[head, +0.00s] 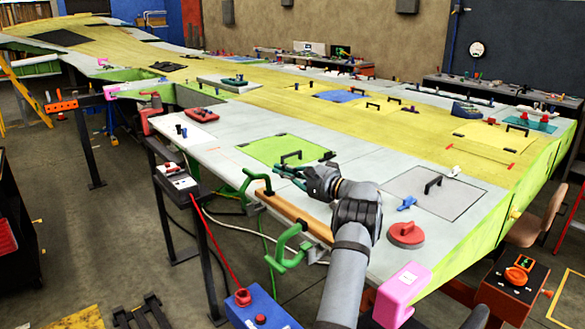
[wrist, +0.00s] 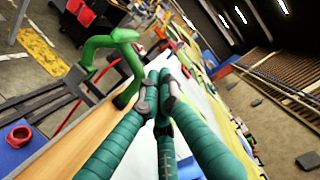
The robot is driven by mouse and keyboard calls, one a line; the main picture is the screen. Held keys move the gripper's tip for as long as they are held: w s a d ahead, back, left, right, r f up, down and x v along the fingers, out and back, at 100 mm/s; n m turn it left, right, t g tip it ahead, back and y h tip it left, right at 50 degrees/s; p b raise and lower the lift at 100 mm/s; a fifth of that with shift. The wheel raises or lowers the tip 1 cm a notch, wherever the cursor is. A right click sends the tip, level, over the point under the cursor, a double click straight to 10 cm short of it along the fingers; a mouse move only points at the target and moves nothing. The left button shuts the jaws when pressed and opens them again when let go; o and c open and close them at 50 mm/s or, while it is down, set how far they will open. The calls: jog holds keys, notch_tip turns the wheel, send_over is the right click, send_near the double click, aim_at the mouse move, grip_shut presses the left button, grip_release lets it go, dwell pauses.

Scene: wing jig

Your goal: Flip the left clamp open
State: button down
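The left clamp (head: 252,184) is a green toggle clamp on the near edge of the wing, at the left end of a wooden bar (head: 295,216). It also shows in the wrist view (wrist: 122,62), left of the fingers, with its handle bent over to the left. A second green clamp (head: 287,245) sits at the bar's other end. My gripper (head: 281,171) has teal fingers and is just right of the left clamp, apart from it as far as I can tell. In the wrist view the fingertips (wrist: 160,90) come together with nothing seen between them; the gripper looks shut.
A green panel with a black handle (head: 291,156) lies behind my gripper. A red suction cup (head: 406,234) and a pink block (head: 402,296) sit right of my arm.

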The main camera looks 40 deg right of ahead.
jog(key=shift+w+a+p, duration=0.6)
jog(key=shift+w+a, duration=0.2)
jog(key=shift+a, duration=0.3)
jog(key=shift+w+a+p, duration=0.6)
jog(key=shift+w+a, duration=0.15)
jog(key=shift+a, duration=0.35)
jog(key=shift+s+b, duration=0.1)
jog(key=shift+b, duration=0.65)
